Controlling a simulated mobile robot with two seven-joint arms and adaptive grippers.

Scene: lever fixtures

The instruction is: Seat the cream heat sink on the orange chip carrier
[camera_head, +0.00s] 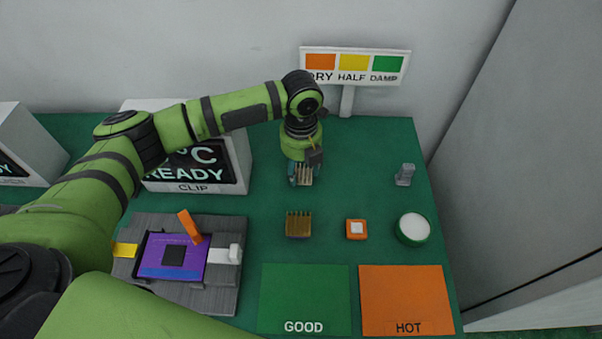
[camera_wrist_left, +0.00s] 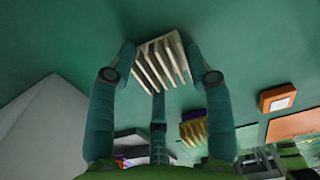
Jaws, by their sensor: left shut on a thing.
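My left gripper (camera_head: 305,173) is shut on the cream heat sink (camera_head: 306,177), behind the gold heat sink; its fins show between the fingers in the left wrist view (camera_wrist_left: 163,62). Whether the heat sink touches the table I cannot tell. My right gripper is not in view.
A gold finned heat sink (camera_head: 298,226) stands left of the orange block, a white-topped round pot (camera_head: 413,229) right of it. A grey piece (camera_head: 404,175) stands behind. Green (camera_head: 305,295) and orange (camera_head: 405,290) mats lie in front. A grey fixture (camera_head: 205,296) holds a purple board (camera_head: 155,262).

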